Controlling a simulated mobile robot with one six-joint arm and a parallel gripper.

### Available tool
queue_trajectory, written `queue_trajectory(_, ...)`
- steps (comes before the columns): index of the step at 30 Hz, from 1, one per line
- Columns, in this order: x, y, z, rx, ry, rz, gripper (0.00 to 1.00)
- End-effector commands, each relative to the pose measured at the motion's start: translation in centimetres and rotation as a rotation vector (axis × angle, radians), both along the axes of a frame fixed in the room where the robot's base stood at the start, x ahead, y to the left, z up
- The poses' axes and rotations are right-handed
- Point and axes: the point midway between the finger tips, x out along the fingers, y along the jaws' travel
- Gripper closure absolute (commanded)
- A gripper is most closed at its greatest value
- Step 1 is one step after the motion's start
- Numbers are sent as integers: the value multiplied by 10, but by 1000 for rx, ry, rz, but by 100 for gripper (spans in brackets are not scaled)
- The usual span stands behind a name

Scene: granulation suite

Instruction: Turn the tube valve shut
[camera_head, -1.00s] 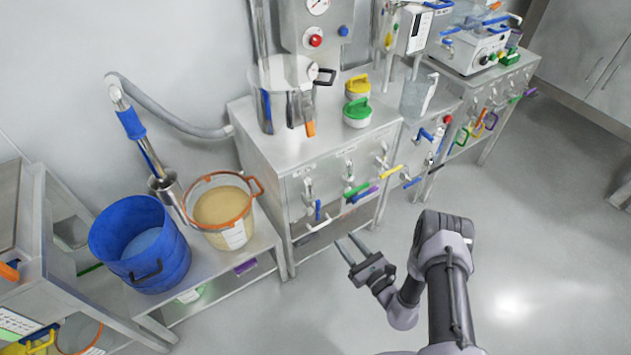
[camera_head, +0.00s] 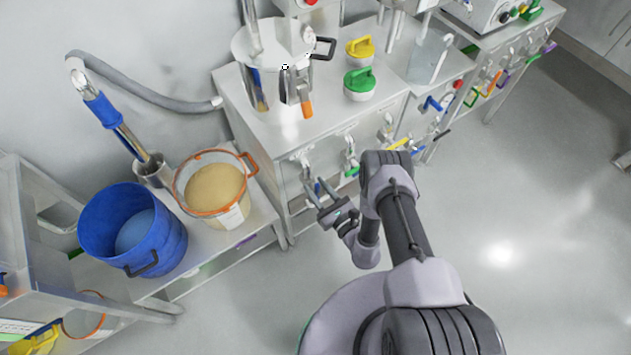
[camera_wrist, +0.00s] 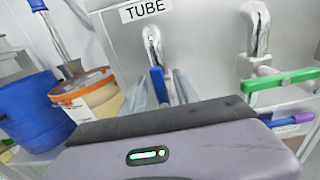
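The tube valve is a chrome tap (camera_wrist: 153,48) under a label reading TUBE (camera_wrist: 146,9) on the steel cabinet front. Its blue lever (camera_wrist: 158,86) points downward in the wrist view, and its lower end is hidden behind my gripper's body. My gripper (camera_wrist: 166,88) is open, with its two grey fingers on either side of the blue lever; I cannot tell whether either touches it. In the head view, my gripper (camera_head: 316,184) is at the cabinet front, just below the leftmost tap (camera_head: 304,160), with its fingers apart.
To the right is a tap with a green lever (camera_wrist: 282,80), and a purple handle (camera_wrist: 292,119) is below it. A blue bucket (camera_head: 130,235) and an orange-rimmed bucket (camera_head: 212,190) stand on the low bench at left. The floor (camera_head: 520,200) at right is clear.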

Motion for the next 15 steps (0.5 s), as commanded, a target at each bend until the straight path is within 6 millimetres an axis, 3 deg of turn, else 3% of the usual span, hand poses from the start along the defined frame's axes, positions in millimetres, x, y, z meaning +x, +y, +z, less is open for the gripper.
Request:
queue_trajectory(4, 0, 0, 0, 0, 0, 0, 66)
queue_trajectory(9, 0, 0, 0, 0, 0, 0, 99)
queue_trajectory(15, 0, 0, 0, 0, 0, 1, 100)
